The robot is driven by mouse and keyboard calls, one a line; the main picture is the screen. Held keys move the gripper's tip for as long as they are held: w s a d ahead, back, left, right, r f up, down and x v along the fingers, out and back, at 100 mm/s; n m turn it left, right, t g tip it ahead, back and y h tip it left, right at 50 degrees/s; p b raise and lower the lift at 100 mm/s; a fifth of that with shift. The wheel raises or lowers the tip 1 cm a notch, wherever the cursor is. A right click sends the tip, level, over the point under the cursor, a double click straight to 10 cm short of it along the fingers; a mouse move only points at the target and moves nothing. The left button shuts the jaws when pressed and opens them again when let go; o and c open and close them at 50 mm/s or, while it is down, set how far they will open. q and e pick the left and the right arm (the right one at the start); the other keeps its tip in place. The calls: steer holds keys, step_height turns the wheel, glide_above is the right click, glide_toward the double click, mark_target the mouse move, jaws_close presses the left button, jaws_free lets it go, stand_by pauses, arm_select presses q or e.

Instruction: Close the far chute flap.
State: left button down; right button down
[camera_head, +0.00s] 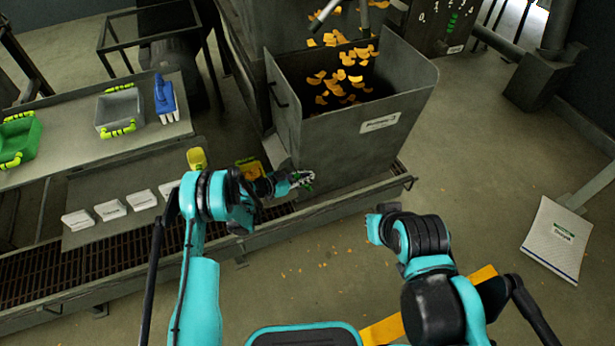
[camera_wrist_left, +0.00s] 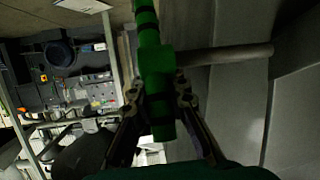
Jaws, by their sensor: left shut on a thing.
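My left gripper (camera_head: 302,180) is at the lower left corner of the large grey hopper (camera_head: 345,140). In the left wrist view my left gripper (camera_wrist_left: 160,100) is shut around a green bar-like handle (camera_wrist_left: 155,65). A grey rod (camera_wrist_left: 225,57) runs from behind the handle to a grey metal panel (camera_wrist_left: 300,110) on the right. In the head view only a bit of green shows between the fingers. The chute flap itself cannot be told apart clearly; my wrist hides part of that area. My right arm is bent over the floor and its fingers do not show.
Orange chips lie in the hopper. A table at left holds a grey tray (camera_head: 119,110), a green basket (camera_head: 18,140) and a blue brush (camera_head: 164,95). A grated channel (camera_head: 130,250) runs below.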

arm_select(q)
steer(key=c, duration=1.5)
jaws_free()
steer(key=shift+o, duration=0.2)
steer(key=v, duration=1.2)
